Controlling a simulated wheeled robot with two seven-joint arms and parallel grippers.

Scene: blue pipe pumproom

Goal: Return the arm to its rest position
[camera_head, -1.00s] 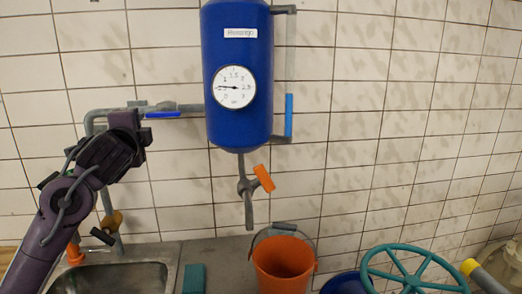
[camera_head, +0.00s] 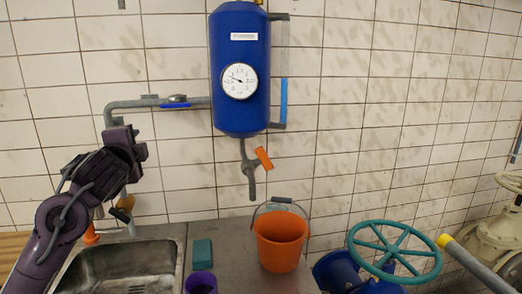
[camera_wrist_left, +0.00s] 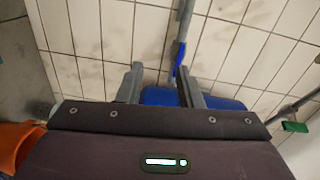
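My left arm (camera_head: 60,215) comes in from the lower left, bent upward over the sink's left side. My left gripper (camera_head: 130,143) is held up in front of the tiled wall, left of the blue tank. In the left wrist view, the gripper's two fingers (camera_wrist_left: 160,85) stand apart with no object held between them. Tiled wall and a blue surface show beyond them. In the head view the fingertips are hard to make out against the dark wrist. My right arm and gripper are not in view.
The blue tank (camera_head: 240,110) with a gauge hangs on the wall. A sink (camera_head: 183,262), an orange bucket (camera_head: 281,248), a teal block (camera_head: 202,253) and a purple cup (camera_head: 201,284) are below. A green handwheel (camera_head: 394,250) stands at right.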

